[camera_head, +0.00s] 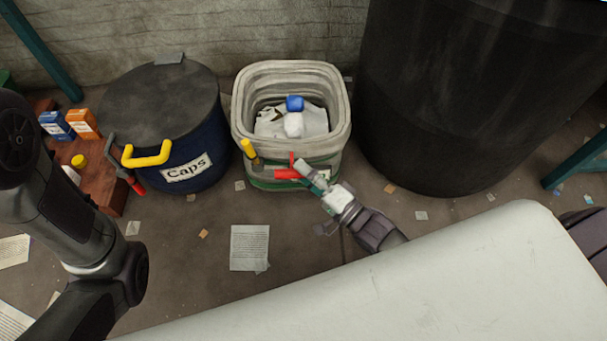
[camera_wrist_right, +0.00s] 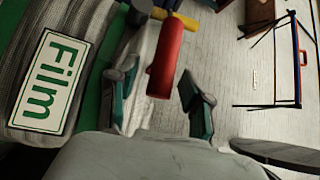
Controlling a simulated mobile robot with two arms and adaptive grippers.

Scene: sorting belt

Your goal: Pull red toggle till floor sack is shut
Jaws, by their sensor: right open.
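The floor sack (camera_head: 240,125) is a pale ribbed bag with a green band, standing on the floor in the head view. Its mouth is open, and a blue piece, a white lump and papers show inside. The red toggle (camera_head: 287,174) is at its front; in the right wrist view the red toggle (camera_wrist_right: 166,65) shows as a red cylinder. My right gripper (camera_head: 309,173) is open beside the toggle's right end. In the right wrist view its two fingers (camera_wrist_right: 160,103) are spread, with the toggle's end between or just beyond them; contact cannot be told. My left arm shows, but not its gripper.
A blue "Caps" bin (camera_head: 213,150) with a dark lid and yellow handle stands left of the sack. A large black barrel (camera_head: 430,100) stands close on the right. A "Film" label (camera_wrist_right: 48,82) shows beside the toggle. Paper scraps lie on the floor.

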